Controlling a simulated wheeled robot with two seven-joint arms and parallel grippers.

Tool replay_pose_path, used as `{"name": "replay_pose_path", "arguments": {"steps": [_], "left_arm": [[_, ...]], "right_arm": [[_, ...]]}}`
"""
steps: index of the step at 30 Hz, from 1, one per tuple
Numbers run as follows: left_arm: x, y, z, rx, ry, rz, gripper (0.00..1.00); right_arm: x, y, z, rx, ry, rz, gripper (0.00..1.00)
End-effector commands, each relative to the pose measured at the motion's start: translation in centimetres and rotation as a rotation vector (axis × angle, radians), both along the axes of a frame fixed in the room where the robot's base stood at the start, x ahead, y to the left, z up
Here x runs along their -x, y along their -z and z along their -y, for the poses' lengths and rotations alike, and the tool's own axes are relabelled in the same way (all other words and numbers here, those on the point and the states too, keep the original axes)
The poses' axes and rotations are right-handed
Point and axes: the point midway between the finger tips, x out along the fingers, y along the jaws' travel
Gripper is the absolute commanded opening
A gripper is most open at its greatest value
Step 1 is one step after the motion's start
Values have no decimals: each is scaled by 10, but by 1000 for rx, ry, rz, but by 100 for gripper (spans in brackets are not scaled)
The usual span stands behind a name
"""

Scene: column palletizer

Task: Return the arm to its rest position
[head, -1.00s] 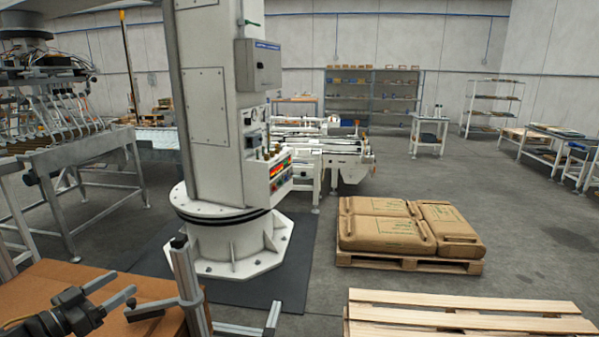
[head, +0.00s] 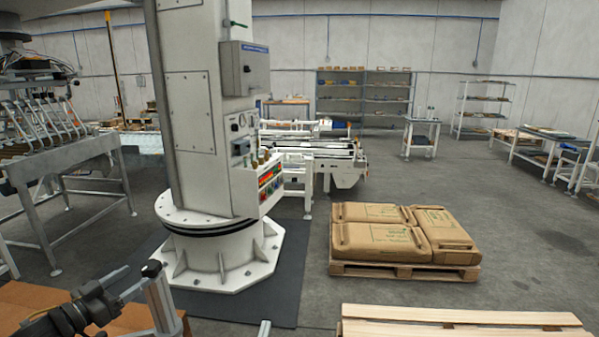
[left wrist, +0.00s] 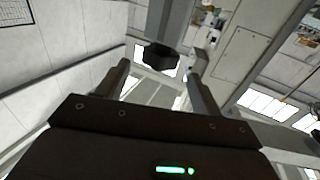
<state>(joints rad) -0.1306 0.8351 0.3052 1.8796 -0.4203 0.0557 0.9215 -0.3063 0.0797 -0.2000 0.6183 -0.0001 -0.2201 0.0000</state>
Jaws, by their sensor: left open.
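My left gripper (head: 126,284) comes in at the lower left of the head view, close to the cardboard box and a grey metal post. Its dark arm runs off the lower left edge. In the left wrist view the two fingers of my left gripper (left wrist: 158,76) stand well apart with nothing held between them. That camera looks up at walls, the roof and bright panels. A dark faceted shape (left wrist: 161,56) shows beyond the fingers, and I cannot tell what it is. My right gripper is not in view.
A white column (head: 195,110) stands on a bolted base ahead. Brown sacks (head: 385,234) lie on a wooden pallet (head: 400,271) to its right. A bare pallet (head: 460,318) is at the bottom right. A cardboard box (head: 30,296) is at the lower left. Open floor (head: 530,250) lies at the right.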

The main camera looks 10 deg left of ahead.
Motion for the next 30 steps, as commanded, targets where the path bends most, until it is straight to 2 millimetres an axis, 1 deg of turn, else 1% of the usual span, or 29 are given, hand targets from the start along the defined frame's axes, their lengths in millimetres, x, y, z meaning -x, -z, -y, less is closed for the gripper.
{"name": "replay_pose_path", "arguments": {"steps": [1,7,9,12,19,30], "left_arm": [[-10,-5,3,2,0,3,66],[-47,-5,17,3,0,2,66],[-52,-8,22,7,-67,-1,66],[-49,-6,22,7,-173,-2,66],[-49,-3,23,9,-390,-1,66],[-51,-2,25,12,-695,-1,66]], "right_arm": [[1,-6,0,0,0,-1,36],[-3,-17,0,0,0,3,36],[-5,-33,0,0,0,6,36],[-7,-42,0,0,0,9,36],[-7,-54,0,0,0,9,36],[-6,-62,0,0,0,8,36]]}}
